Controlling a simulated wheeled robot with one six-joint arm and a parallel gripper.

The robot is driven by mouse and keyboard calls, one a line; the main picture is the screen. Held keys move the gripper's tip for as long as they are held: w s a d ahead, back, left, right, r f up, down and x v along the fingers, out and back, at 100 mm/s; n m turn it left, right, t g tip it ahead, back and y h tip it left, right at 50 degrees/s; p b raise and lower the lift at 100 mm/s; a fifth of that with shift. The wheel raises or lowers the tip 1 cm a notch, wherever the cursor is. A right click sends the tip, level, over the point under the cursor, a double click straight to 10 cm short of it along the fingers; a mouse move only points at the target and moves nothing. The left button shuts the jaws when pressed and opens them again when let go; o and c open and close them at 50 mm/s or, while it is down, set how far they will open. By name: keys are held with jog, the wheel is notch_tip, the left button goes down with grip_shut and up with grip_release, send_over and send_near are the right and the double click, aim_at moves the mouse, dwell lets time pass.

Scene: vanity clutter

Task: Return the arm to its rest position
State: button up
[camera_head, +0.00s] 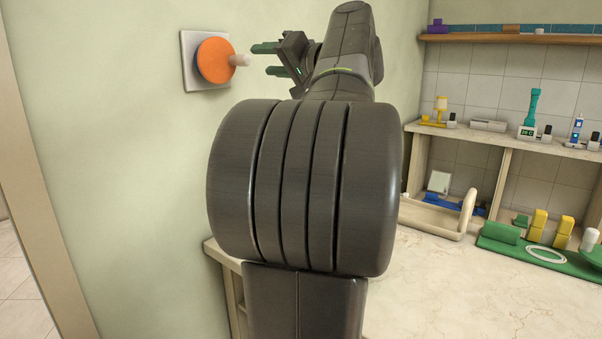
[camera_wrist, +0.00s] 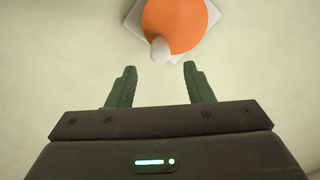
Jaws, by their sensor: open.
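My gripper (camera_head: 266,60) is raised near the wall in the head view, its two green fingers pointing left. The fingers are apart and empty; they also show in the wrist view (camera_wrist: 156,82). An orange disc (camera_head: 213,61) with a pale peg sticking out sits on a light square plate (camera_head: 190,86) on the wall. In the wrist view the orange disc (camera_wrist: 180,22) and its peg lie just beyond the fingertips, with a visible gap. My arm fills the middle of the head view and hides part of the counter and wall.
A pale counter (camera_head: 440,290) stands at the right. A shelf (camera_head: 565,152) above holds a teal device (camera_head: 531,112) and a small yellow lamp (camera_head: 440,107). A doorway edge is at the left.

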aim_at(248, 62)
jog(key=x, duration=0.7)
jog(key=shift+w+a, duration=0.2)
jog(key=shift+a, duration=0.15)
jog(key=shift+w+a+m+p, duration=0.15)
jog(key=shift+w+m+p, duration=0.05)
jog(key=shift+m+p, duration=0.1)
jog(key=shift+s+f+m+p, duration=0.2)
jog(key=shift+m+p, duration=0.35)
jog(key=shift+m, duration=0.55)
jog(key=shift+f+m+p, duration=0.55)
jog(key=shift+f+m, duration=0.1)
jog(key=shift+m, duration=0.65)
